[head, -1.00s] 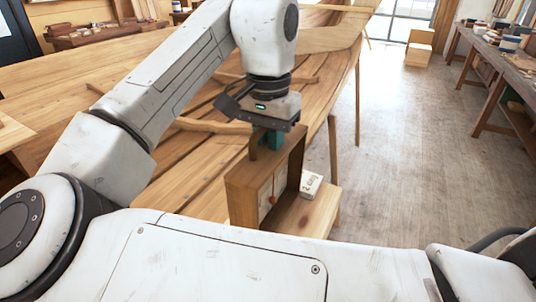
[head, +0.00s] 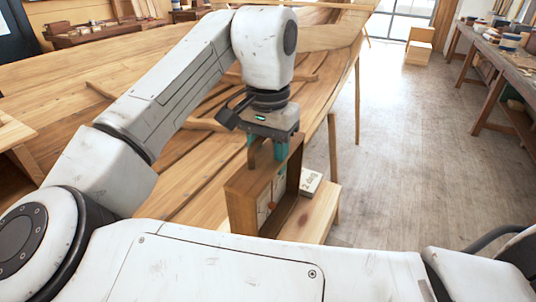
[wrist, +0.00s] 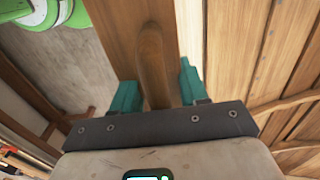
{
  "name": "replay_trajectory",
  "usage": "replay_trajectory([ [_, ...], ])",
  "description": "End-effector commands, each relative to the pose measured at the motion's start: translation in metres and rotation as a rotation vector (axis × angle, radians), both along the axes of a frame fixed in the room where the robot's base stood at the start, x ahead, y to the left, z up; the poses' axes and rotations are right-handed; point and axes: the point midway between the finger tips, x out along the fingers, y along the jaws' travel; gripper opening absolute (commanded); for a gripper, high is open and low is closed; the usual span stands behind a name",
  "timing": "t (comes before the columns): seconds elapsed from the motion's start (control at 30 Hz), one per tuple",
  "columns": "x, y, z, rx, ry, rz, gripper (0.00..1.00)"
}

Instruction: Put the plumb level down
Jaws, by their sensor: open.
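The plumb level (head: 240,205) is an upright wooden box frame with a pale face and a small reddish bob inside. It stands on a small wooden bench (head: 316,216); its lower part is hidden behind my own body. My gripper (head: 266,152) is right above it, pointing down, with teal fingers open. In the wrist view the curved wooden handle (wrist: 152,62) of the level lies between the spread fingers (wrist: 158,90), with a gap showing on each side.
A pale block (head: 311,182) with dark lettering sits on the bench just right of the level. The planked wooden hull (head: 190,170) lies behind and to the left. The floor (head: 400,130) to the right is clear, up to a workbench (head: 500,75) with tools.

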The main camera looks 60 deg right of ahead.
Motion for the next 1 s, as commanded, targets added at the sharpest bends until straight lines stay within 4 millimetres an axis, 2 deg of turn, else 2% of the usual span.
replay_trajectory([
  [0.13,0.0,0.0,0.007,0.0,-0.001,0.0,0.43],
  [0.23,0.001,-0.001,0.02,0.0,-0.003,0.0,0.43],
  [0.5,0.001,0.0,0.076,0.001,-0.005,0.001,0.43],
  [0.7,0.001,0.0,0.108,0.001,-0.002,0.001,0.43],
  [0.83,0.001,0.0,0.119,0.0,-0.002,-0.001,0.43],
  [1.0,0.001,0.0,0.123,-0.001,0.0,-0.001,0.43],
])
